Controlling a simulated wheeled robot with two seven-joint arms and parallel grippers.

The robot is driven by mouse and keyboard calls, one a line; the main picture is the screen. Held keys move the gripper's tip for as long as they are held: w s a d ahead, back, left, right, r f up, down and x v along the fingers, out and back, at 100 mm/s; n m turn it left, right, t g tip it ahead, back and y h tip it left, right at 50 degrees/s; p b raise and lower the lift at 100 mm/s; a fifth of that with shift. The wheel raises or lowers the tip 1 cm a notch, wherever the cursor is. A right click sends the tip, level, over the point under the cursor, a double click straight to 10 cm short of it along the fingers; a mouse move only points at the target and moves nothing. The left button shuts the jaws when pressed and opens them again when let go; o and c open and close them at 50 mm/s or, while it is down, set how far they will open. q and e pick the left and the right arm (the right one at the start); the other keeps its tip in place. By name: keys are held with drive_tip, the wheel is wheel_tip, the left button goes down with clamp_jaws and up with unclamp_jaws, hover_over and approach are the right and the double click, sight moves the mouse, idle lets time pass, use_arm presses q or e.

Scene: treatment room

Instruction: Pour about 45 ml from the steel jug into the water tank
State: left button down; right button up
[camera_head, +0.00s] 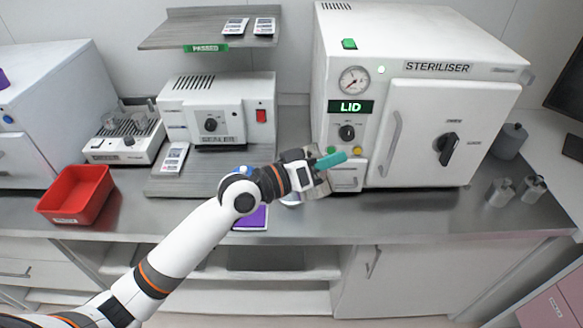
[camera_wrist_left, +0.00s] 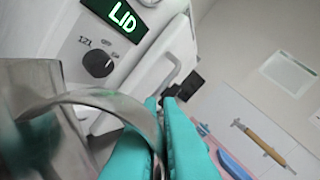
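My left gripper (camera_head: 326,162) is in front of the lower left of the steriliser (camera_head: 450,68). Its teal fingers (camera_wrist_left: 163,140) are closed on a curved metal band that looks like the handle of the steel jug (camera_wrist_left: 75,145). The jug fills the left of the left wrist view; its contents cannot be made out. In the head view the gripper hides most of it. The water tank cannot be clearly identified; a small white front with a handle (camera_head: 346,180) sits under the steriliser's dial, behind my gripper. A display (camera_head: 351,107) reads LID in green. My right gripper is not in view.
A red tray (camera_head: 76,194), a sealer (camera_head: 217,110) and a shelf (camera_head: 208,28) are on the left. Two small steel cups (camera_head: 501,192) (camera_head: 533,187) and a grey container (camera_head: 510,141) stand at the right. A purple item (camera_head: 251,218) lies at the counter's front edge.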

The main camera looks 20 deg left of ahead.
use_arm(q)
drive_tip(key=shift+s+d+f+m+b, duration=0.25)
drive_tip(key=shift+s+f+m+b, duration=0.15)
drive_tip(key=shift+m, duration=0.2)
wheel_tip(320, 180, down, 14)
drive_tip(key=s+d+m+b, duration=0.2)
drive_tip(key=m+b, duration=0.5)
drive_tip(key=b, duration=0.3)
drive_tip(key=shift+s+d, duration=0.2)
drive_tip(key=shift+d, duration=0.05)
drive_tip(key=shift+s+r, duration=0.1)
